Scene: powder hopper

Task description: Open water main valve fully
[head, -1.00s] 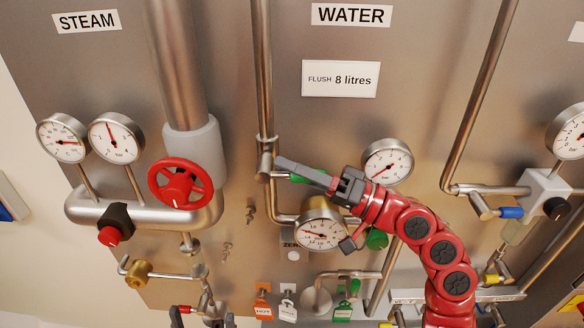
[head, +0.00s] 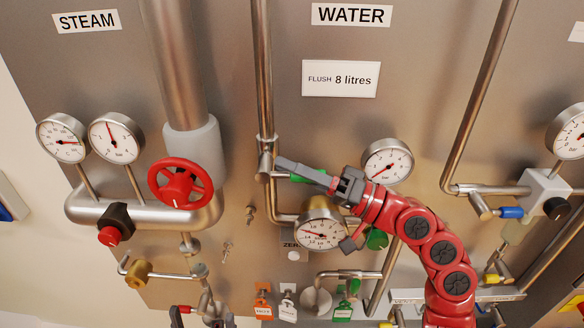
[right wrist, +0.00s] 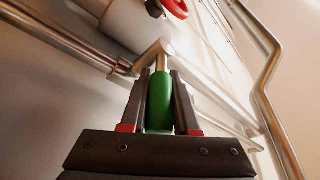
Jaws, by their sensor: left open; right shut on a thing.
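The water main valve (head: 266,160) sits on the vertical pipe below the WATER label in the head view. Its green lever handle (head: 310,179) points right, across the pipe, and is partly hidden by my right gripper. My right gripper (head: 304,174) is shut on this handle. In the right wrist view the green handle (right wrist: 160,101) lies lengthwise between the two fingers (right wrist: 162,103). My left gripper (head: 203,319) shows only in part at the bottom edge of the head view, with its dark fingers apart, well away from the water valve.
A round gauge (head: 321,229) is just below my right gripper, and another gauge (head: 387,161) is to its right. A red handwheel (head: 180,184) is to the left on the steam line. Coloured tags (head: 287,303) hang below. The panel above the valve is mostly clear.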

